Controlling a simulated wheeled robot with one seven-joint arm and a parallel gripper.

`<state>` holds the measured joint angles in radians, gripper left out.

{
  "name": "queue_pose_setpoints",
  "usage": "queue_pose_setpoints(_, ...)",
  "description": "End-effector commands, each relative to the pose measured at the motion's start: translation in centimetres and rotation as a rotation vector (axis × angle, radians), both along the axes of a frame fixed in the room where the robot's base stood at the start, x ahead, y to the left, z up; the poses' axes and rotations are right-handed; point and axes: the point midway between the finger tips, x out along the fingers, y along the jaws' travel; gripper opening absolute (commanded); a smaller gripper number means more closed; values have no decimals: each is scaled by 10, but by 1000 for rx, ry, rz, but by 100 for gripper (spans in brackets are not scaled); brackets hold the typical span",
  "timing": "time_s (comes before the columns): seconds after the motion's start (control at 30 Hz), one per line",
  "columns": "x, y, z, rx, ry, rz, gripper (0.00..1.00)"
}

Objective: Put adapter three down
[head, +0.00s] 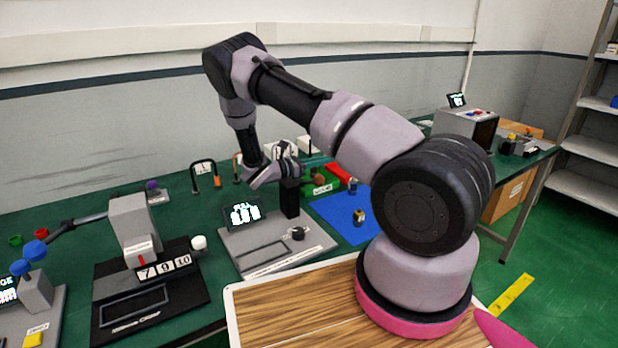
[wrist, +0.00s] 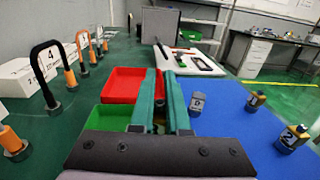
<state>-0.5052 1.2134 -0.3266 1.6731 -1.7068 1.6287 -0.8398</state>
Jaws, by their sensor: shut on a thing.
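My gripper (wrist: 160,100) is shut, its two green-padded fingers close together over the red and green trays, beside the blue mat (wrist: 230,135). In the head view my gripper (head: 297,162) is above the trays, left of the blue mat (head: 335,209), partly hidden by the instrument's black post.
A red tray (wrist: 122,84) and a green tray (wrist: 115,117) lie left of the fingers. Instruments (head: 275,243) fill the front of the green table. Bare blue mat lies between the standing pieces.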

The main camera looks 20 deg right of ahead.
Motion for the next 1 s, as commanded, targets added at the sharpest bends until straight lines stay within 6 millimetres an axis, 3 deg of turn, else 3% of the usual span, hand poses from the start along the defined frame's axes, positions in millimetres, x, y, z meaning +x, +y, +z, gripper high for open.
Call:
queue_pose_setpoints(0.4,0,-1,-46,0,0,-1,0)
queue_pose_setpoints(0.77,0,0,-50,-1,-1,0,0)
queue_pose_setpoints(0.8,0,0,-50,0,-1,0,25)
queue_pose_setpoints(0.87,0,0,-50,0,-1,0,44)
queue_pose_setpoints(1.0,0,0,-50,0,-1,0,44)
